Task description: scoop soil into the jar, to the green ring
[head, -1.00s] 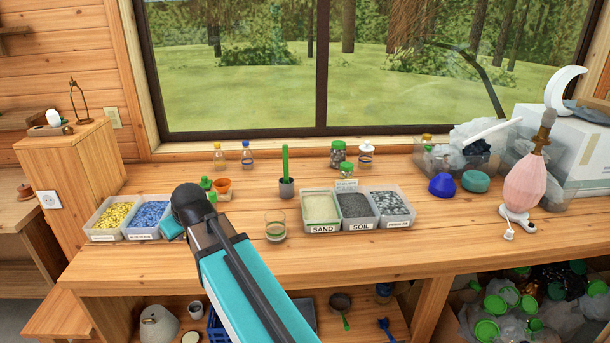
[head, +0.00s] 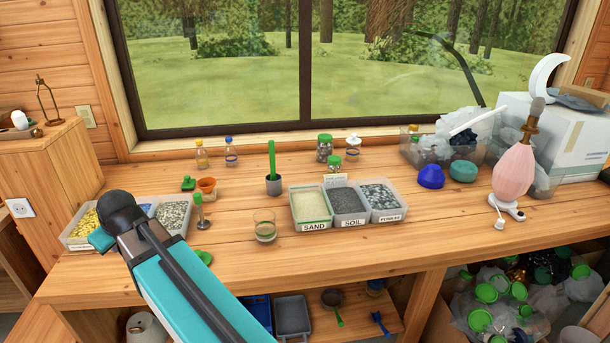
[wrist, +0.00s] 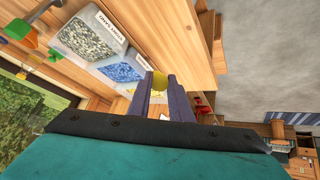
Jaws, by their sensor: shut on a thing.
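The glass jar (head: 264,232) stands upright on the bench, with a greenish band low on its side. The soil tray (head: 349,220) holds dark soil and sits between the sand tray (head: 313,224) and the pebble tray (head: 388,216). A green-handled tool (head: 272,158) stands upright in a dark cup (head: 273,187) behind the jar. My gripper (wrist: 160,84) shows in the wrist view, its fingers closed on a small yellowish rounded thing (wrist: 159,81); I cannot tell what it is. In the head view my arm hides the fingers, left of the jar near the coloured-gravel trays.
Gravel trays (head: 172,232) stand at the left, near my arm. Lidded jars (head: 324,148) and a pink lamp (head: 513,172) stand farther off. Bench front right is clear.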

